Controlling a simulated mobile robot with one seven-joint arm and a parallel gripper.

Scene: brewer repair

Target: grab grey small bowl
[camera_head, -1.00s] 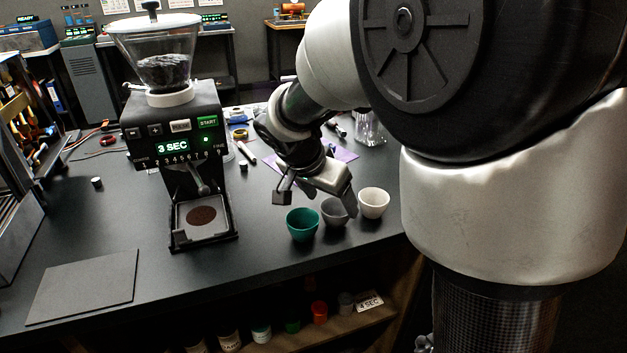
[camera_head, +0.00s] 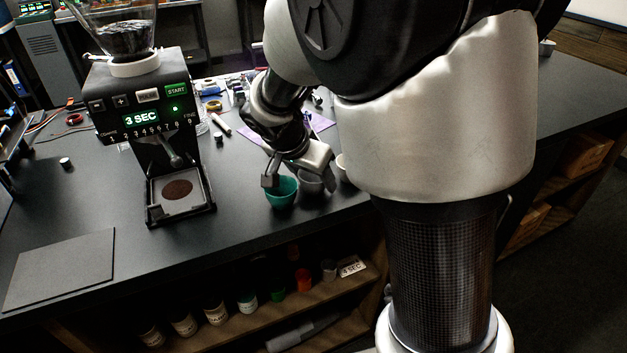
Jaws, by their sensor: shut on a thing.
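The small grey bowl (camera_head: 310,184) stands on the dark bench, between a teal bowl (camera_head: 282,194) on its left and a white bowl (camera_head: 343,168) on its right. My gripper (camera_head: 300,184) is down at the bowls and shut on the grey bowl. One finger shows over the teal bowl's left side and the other at the grey bowl's right side. The gripper hides part of the grey bowl's rim. My arm covers most of the white bowl.
A grinder (camera_head: 150,130) showing "3 SEC" stands left of the bowls, with brown grounds on its tray. A flat dark mat (camera_head: 60,268) lies at the front left. Jars stand on the shelf (camera_head: 250,325) below.

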